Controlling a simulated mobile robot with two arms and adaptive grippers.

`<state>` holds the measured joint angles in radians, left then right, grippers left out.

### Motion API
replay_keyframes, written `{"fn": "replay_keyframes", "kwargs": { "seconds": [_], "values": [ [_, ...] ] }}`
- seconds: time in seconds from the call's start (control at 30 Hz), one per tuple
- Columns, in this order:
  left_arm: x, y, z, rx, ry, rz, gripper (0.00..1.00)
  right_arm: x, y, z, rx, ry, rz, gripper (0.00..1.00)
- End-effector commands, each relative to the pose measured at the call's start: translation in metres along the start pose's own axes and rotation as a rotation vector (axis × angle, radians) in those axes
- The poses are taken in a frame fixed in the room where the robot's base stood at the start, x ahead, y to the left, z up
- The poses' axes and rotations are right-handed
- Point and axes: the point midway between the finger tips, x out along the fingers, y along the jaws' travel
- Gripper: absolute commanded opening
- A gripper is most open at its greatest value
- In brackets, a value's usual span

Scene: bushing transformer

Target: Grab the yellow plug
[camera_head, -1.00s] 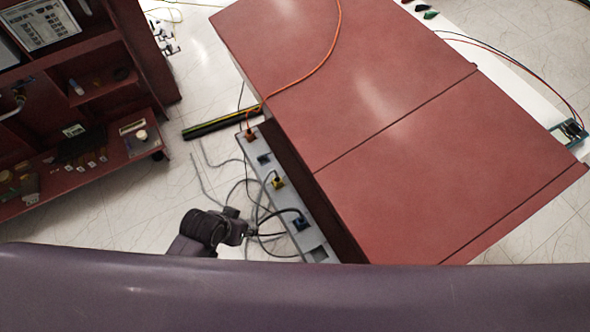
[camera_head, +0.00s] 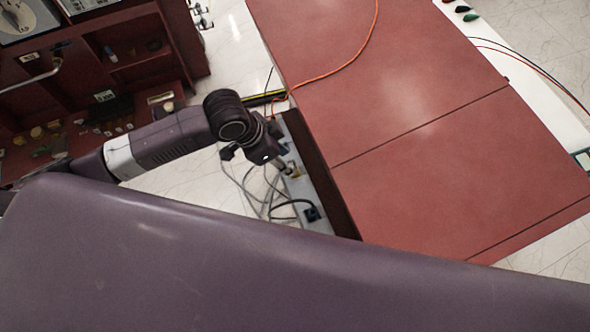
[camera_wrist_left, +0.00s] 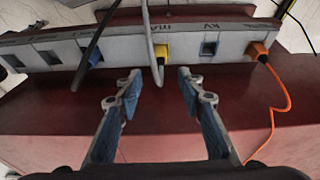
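The yellow plug (camera_wrist_left: 161,51) sits in a socket of the grey socket strip (camera_wrist_left: 127,50) in the left wrist view, with a grey cable rising from it. My left gripper (camera_wrist_left: 158,80) is open and empty. Its two fingers are spread to either side of the line to the plug, with the tips short of it and not touching. In the head view my left gripper (camera_head: 284,165) is over the strip beside the red cabinet and largely hides the yellow plug. My right gripper is not in view.
A blue plug (camera_wrist_left: 93,57) with a dark cable and an orange plug (camera_wrist_left: 258,50) with an orange cable flank it on the strip. The blue plug also shows in the head view (camera_head: 312,214). The red cabinet (camera_head: 420,110) stands right beside the strip. Loose cables lie on the floor.

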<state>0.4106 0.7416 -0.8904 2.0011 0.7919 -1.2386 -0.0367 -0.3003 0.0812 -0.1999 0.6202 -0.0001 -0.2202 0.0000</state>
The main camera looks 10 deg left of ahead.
Motion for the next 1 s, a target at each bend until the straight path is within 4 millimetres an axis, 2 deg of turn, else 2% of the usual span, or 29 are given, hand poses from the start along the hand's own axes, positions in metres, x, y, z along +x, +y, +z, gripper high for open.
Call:
{"fn": "replay_keyframes", "kwargs": {
  "seconds": [0.17,0.7,1.0],
  "values": [
    [0.004,-0.004,0.004,0.007,-0.016,0.006,0.35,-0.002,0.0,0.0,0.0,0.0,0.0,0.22],
    [0.068,-0.002,0.009,0.007,-0.014,0.005,0.35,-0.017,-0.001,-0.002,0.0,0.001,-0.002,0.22],
    [0.075,-0.002,0.01,0.008,-0.013,0.003,0.35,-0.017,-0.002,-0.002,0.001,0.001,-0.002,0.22]
  ]
}}
